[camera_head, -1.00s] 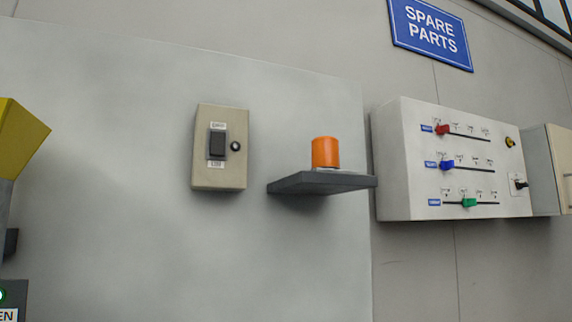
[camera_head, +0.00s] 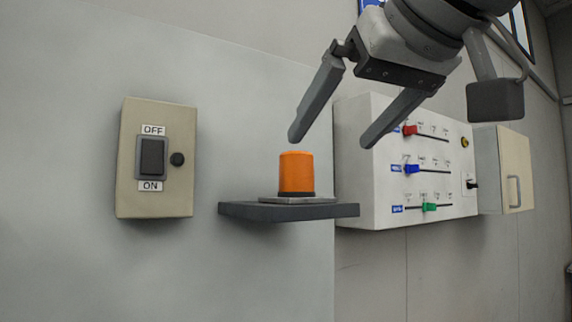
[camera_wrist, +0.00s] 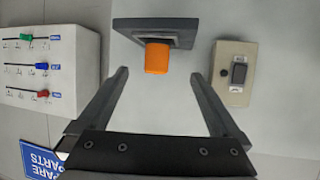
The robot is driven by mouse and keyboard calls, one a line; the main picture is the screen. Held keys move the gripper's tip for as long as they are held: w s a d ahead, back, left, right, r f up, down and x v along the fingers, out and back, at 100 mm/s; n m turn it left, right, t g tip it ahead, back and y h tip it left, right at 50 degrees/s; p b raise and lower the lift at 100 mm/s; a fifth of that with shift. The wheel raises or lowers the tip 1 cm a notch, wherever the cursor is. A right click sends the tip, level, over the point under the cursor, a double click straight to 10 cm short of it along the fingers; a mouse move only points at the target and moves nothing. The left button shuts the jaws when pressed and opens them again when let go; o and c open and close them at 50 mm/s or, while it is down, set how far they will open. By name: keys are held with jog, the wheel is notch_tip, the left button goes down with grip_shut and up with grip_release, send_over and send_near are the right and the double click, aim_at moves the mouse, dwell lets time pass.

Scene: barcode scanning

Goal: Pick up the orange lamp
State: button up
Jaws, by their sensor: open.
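The orange lamp (camera_head: 297,173) is a short upright cylinder. It stands on a thin grey plate on a dark wall shelf (camera_head: 250,213). My gripper (camera_head: 332,140) is open and empty, above and to the right of the lamp in the head view, with its fingers pointing down and left. In the wrist view the picture is turned over: the lamp (camera_wrist: 157,58) hangs from the shelf (camera_wrist: 150,24), ahead of my open gripper (camera_wrist: 160,75) and between the lines of its two fingers. I see no contact with the lamp.
A beige switch box (camera_head: 128,190) is on the wall left of the shelf. A white panel with coloured sliders (camera_head: 350,195) is on the right, behind my gripper, with a beige cabinet (camera_head: 515,160) beside it. The wall below the shelf is clear.

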aim_at(301, 160)
jog(key=x, duration=0.3)
jog(key=r+x, duration=0.1)
jog(key=x, duration=0.3)
jog(key=r+x, duration=0.1)
jog(key=x, duration=0.2)
jog(key=shift+w+a+f+p, duration=0.15)
jog(key=shift+w+a+p, duration=0.15)
jog(key=shift+w, duration=0.35)
jog(key=x, duration=0.2)
jog(key=p+x, duration=0.1)
jog(key=x, duration=0.2)
jog(key=shift+w+d, duration=0.15)
jog(key=shift+w, duration=0.25)
jog(key=c, duration=1.5)
